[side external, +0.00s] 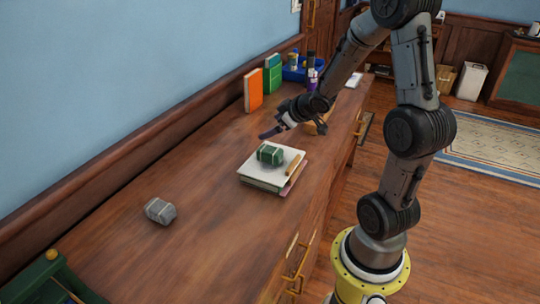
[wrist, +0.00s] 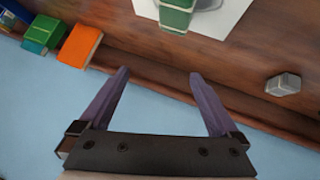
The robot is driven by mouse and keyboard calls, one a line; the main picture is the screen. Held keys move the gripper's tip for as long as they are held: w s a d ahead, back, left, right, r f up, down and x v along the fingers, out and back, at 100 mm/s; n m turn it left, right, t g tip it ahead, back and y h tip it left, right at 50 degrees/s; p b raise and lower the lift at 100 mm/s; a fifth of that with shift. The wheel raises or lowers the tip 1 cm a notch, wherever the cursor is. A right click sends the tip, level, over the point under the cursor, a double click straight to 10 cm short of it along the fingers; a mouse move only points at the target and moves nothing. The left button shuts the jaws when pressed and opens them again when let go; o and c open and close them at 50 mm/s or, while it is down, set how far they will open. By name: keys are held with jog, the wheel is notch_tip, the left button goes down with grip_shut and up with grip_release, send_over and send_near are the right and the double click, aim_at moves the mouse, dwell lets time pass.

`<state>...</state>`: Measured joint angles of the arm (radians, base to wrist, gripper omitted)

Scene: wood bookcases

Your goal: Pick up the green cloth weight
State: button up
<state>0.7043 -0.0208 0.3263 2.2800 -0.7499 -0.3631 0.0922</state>
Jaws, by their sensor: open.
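The green cloth weight (side external: 270,154) lies on a small stack of books or paper (side external: 258,180) on the wooden cabinet top. In the wrist view the green cloth weight (wrist: 177,12) shows at the top edge, partly cut off, with white paper (wrist: 222,22) around it. My gripper (side external: 272,133) is above the cabinet top, behind the stack in the side view. In the wrist view my gripper (wrist: 158,75) has its two purple fingers wide apart with nothing between them. The fingers are apart from the weight.
A grey weight (side external: 160,210) lies on the cabinet top at the left; it shows at right in the wrist view (wrist: 283,84). An orange book (side external: 253,90) and a green book (side external: 273,74) stand by the wall, near a blue bin (side external: 301,70). A yellow-orange stick (side external: 293,165) lies on the stack.

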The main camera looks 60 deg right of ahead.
aim_at(263, 150)
jog(key=f+t+y, duration=0.1)
jog(key=f, duration=0.1)
jog(key=s+d+f+y, duration=0.1)
jog(key=f, duration=0.2)
jog(key=d+f+t+y, duration=0.1)
jog(key=f, duration=0.2)
jog(key=shift+s+d+f+t, duration=0.15)
jog(key=shift+d+f+t, duration=0.05)
jog(key=shift+t, duration=0.1)
jog(key=shift+s+a+f+t+y, duration=0.1)
jog(key=shift+s+f+t+y, duration=0.05)
jog(key=shift+f+t+y, duration=0.2)
jog(key=x, duration=0.7)
jog(key=shift+f, duration=0.1)
grip_shut()
jog(key=shift+w, duration=0.2)
